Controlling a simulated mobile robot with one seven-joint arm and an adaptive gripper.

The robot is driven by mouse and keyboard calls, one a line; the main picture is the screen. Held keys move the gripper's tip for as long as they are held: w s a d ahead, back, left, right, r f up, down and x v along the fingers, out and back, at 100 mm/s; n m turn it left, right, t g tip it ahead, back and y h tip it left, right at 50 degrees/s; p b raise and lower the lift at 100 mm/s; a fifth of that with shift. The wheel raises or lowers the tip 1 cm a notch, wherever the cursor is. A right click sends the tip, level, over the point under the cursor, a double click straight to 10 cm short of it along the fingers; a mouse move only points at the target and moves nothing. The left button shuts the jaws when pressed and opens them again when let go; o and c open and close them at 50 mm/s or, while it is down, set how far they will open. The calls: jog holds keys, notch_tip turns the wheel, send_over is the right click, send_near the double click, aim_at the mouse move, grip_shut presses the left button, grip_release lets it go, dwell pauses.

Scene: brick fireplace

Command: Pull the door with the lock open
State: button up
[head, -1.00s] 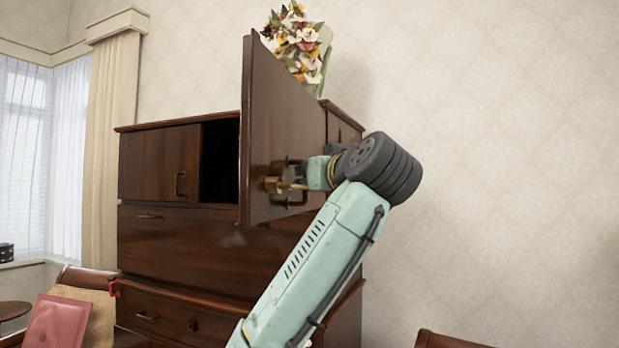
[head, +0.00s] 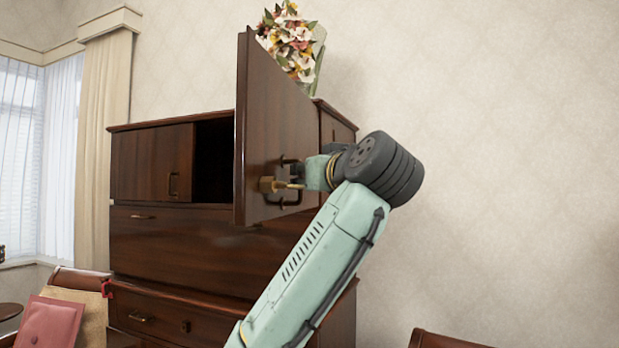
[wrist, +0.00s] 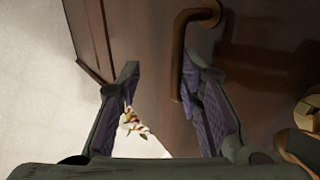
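The dark wooden door with the lock (head: 270,120) stands swung well out from the upper right of the cabinet (head: 190,245). The brass lock (head: 267,184) is on its face near the lower free edge, and also shows at the right edge of the wrist view (wrist: 306,112). The curved dark handle (wrist: 180,50) is beside the lock. My gripper (wrist: 160,78) is at the handle with its fingers spread apart. The handle's end lies close along the inner side of the right finger; I cannot tell if they touch.
A flower bouquet (head: 292,45) stands on the cabinet top behind the door. A closed left door (head: 152,163) has its own handle. A chair with a pink cushion (head: 50,322) is at lower left. The wall (head: 500,150) on the right is bare.

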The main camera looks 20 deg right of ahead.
jog(key=s, duration=0.7)
jog(key=shift+a+r, duration=0.15)
dwell(0.3)
